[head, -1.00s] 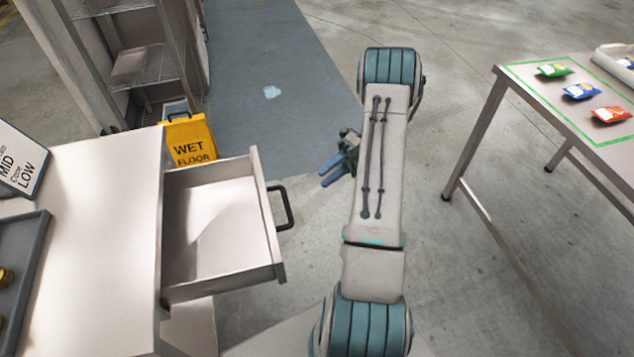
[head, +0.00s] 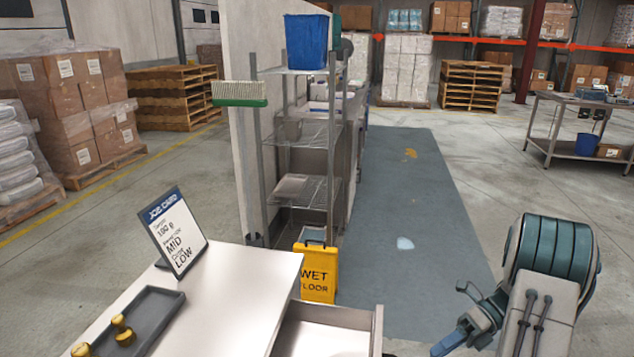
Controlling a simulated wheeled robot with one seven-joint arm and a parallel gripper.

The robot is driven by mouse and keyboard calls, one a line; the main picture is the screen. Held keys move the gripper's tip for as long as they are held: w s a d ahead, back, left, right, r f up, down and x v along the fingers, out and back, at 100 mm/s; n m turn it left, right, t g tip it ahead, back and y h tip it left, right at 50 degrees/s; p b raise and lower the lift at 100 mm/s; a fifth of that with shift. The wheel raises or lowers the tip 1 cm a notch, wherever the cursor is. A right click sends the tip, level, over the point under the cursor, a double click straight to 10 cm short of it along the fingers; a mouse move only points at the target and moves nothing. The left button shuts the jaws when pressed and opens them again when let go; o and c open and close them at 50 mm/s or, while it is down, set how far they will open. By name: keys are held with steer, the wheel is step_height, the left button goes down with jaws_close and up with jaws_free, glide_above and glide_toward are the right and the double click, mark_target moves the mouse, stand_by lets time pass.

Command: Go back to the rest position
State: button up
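My arm is folded at the lower right of the head view, with a teal joint uppermost. My gripper (head: 449,342) hangs beside it near the bottom edge, with blue fingertips pointing down and left. It stands right of the open drawer (head: 322,338), apart from it, over the floor. I see nothing held, but the fingers are small and partly cut off by the frame edge, so their opening is unclear.
A white counter (head: 235,300) at lower left bears a job card (head: 174,232) and a dark tray (head: 160,310) with brass weights. A yellow wet-floor sign (head: 318,272) stands behind the drawer. A wire shelf (head: 305,135) stands beyond. The blue-grey floor strip (head: 400,200) is largely clear.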

steer(key=s+a+r+n+t+h+p, duration=0.1)
steer(key=s+a+r+n+h, duration=0.3)
steer(key=n, duration=0.5)
steer(key=s+a+r+n+t+h+p, duration=0.2)
steer(key=s+a+r+n+t+h, duration=0.1)
steer(key=r+n, duration=0.5)
steer(key=s+a+r+n+t+h+p, duration=0.2)
steer(key=s+a+r+n+h, duration=0.3)
steer(key=n, duration=0.7)
steer(key=shift+s+a+r+t, duration=0.3)
steer(key=shift+s+r+t, duration=0.2)
steer(key=shift+s+r, duration=0.2)
